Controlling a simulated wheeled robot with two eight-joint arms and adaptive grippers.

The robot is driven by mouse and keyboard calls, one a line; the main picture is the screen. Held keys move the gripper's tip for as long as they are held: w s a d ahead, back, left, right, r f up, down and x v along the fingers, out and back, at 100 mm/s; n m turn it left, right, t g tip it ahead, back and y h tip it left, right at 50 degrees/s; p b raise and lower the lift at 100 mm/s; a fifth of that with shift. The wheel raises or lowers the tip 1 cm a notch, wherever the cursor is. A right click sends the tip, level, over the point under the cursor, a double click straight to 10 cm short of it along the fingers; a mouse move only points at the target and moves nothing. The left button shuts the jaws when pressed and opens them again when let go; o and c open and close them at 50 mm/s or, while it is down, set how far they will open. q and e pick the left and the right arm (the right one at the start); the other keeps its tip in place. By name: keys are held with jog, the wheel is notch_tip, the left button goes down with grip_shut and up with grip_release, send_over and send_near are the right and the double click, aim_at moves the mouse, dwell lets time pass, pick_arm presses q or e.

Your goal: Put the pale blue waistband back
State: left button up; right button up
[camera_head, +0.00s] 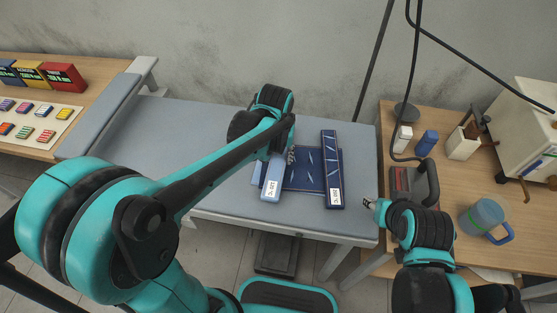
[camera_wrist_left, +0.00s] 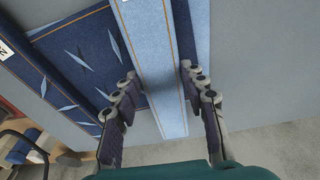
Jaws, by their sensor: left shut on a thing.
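The pale blue waistband (camera_head: 271,183), a long flat strip with a white label at its near end, lies along the left side of a dark blue patterned cloth (camera_head: 303,172). My left gripper (camera_wrist_left: 159,78) is shut on the waistband (camera_wrist_left: 152,45), with one finger at each long edge. Whether the strip rests on the cloth or is slightly lifted, I cannot tell. In the head view the left arm covers its far end. My right gripper (camera_head: 371,204) is beside the table's right front edge, apart from the cloth; its finger state is unclear.
A dark navy waistband (camera_head: 330,150) with a white label lies along the cloth's right side. The grey table (camera_head: 210,140) is bare to the left. A wooden bench (camera_head: 445,200) at right holds a blue mug (camera_head: 482,217), a clamp-like press and a machine.

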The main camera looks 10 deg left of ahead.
aim_at(278, 163)
pick_arm(q)
jog(key=shift+f, duration=0.65)
pick_arm(e)
jog(key=shift+f, duration=0.35)
pick_arm(q)
jog(key=shift+f, duration=0.15)
jog(key=o, duration=1.3)
pick_arm(e)
jog(key=shift+f, duration=0.1)
pick_arm(q)
notch_tip(278, 163, up, 11)
jog(key=s+p, duration=0.2)
jog(key=p, duration=0.2)
jog(key=s+a+t, duration=0.1)
jog(key=s+a, duration=0.1)
jog(key=s, duration=0.1)
jog(key=s+a+t, duration=0.2)
jog(key=s+a, duration=0.1)
jog(key=s, duration=0.1)
jog(key=s+a+t, duration=0.2)
jog(key=s, duration=0.2)
jog(key=shift+s+a+p, duration=0.2)
jog(key=shift+a+p, duration=0.1)
jog(key=shift+a, duration=0.1)
pick_arm(e)
notch_tip(278, 163, up, 5)
jog(key=shift+f, duration=0.1)
